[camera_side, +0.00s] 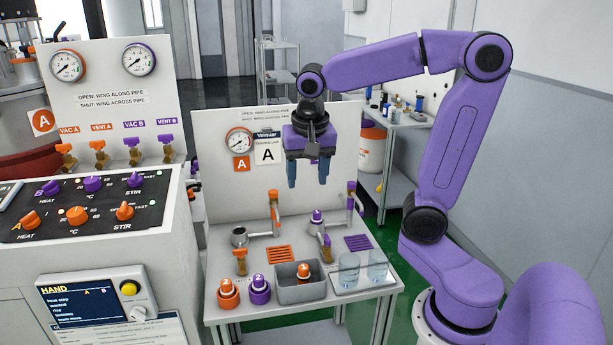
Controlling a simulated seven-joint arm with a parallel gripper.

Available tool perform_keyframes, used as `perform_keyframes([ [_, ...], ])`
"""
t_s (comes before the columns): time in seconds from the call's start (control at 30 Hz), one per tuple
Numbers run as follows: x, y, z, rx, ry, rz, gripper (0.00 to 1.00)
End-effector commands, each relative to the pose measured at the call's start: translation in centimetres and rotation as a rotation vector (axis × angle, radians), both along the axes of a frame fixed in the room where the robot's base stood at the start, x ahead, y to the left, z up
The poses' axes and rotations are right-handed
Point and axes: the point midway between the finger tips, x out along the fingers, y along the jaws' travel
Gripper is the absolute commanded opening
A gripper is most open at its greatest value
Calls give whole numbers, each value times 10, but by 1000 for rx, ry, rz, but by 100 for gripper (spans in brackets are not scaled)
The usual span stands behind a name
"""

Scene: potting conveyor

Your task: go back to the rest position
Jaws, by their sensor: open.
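My gripper (308,172) is open and empty. It points down in the air above the white work table (220,311), in front of the upright panel with the gauge. Its two blue fingers are apart and touch nothing. My purple arm reaches in from the right, with its elbow high.
An orange-capped piece (228,290) and a purple-capped piece (260,287) stand at the table's front left. A grey tray (289,295) holds an orange-capped piece (304,271). Two clear beakers (349,268) stand right of it. Behind are valve fittings (275,212); a control console (90,240) stands left.

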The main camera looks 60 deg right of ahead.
Motion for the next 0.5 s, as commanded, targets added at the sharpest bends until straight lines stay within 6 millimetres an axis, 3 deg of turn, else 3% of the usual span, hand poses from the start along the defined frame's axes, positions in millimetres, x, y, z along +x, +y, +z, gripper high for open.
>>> perform_keyframes([
  [0.17, -6, 10, -5, 1, 15, 103, 58],
  [0.5, -66, 64, -40, -4, 104, 817, 58],
])
